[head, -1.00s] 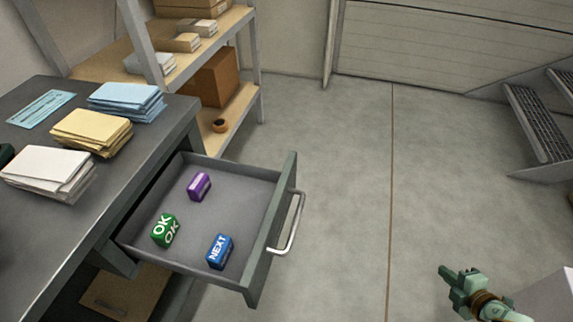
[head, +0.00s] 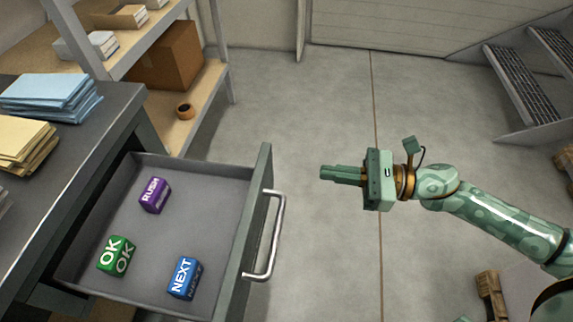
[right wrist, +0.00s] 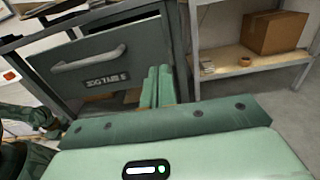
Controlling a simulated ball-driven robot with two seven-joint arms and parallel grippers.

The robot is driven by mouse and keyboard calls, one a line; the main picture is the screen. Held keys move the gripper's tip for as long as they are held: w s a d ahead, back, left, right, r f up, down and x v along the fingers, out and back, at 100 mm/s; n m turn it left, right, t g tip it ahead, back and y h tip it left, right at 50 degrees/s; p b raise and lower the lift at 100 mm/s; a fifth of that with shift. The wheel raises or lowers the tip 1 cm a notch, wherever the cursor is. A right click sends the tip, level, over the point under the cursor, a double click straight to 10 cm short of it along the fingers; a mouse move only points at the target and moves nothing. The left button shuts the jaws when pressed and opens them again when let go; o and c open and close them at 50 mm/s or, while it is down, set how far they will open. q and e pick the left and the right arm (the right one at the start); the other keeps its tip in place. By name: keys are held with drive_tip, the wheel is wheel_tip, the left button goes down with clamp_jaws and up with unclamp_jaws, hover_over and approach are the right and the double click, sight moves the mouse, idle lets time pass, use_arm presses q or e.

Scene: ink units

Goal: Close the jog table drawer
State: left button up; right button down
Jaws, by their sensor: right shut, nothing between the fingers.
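The jog table drawer (head: 205,220) is pulled out from the grey table (head: 105,130), with its front panel and metal handle (head: 274,235) facing right. The drawer front with its handle and label also shows in the right wrist view (right wrist: 125,65). Inside lie a purple RUSH block (head: 154,195), a green OK block (head: 116,256) and a blue NEXT block (head: 184,278). My right gripper (head: 324,172) is shut and empty. It points left at the drawer front, with a gap between them in the head view. My left gripper does not show in the head view.
Paper stacks in blue (head: 48,95) and yellow (head: 22,145) lie on the table. A shelf (head: 190,118) with a cardboard box (head: 168,55) and a tape roll (head: 185,110) stands behind. Steps (head: 525,90) stand at the right.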

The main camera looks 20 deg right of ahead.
sight(272, 165)
drive_tip(key=x, duration=0.7)
drive_tip(key=shift+w+a, duration=0.25)
drive_tip(key=shift+a, duration=0.05)
drive_tip(key=shift+w+a, duration=0.3)
drive_tip(key=shift+a, duration=0.2)
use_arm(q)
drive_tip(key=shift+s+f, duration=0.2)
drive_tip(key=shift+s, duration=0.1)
use_arm(e)
drive_tip(key=shift+w+a+p, duration=0.25)
drive_tip(key=shift+a+p, duration=0.05)
drive_tip(key=shift+a, duration=0.05)
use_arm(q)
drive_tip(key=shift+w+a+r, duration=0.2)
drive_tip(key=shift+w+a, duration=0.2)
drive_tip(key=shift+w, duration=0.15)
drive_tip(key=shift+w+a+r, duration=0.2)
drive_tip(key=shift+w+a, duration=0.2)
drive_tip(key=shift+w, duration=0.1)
use_arm(e)
drive_tip(key=x, duration=2.5)
drive_tip(key=shift+r, duration=0.2)
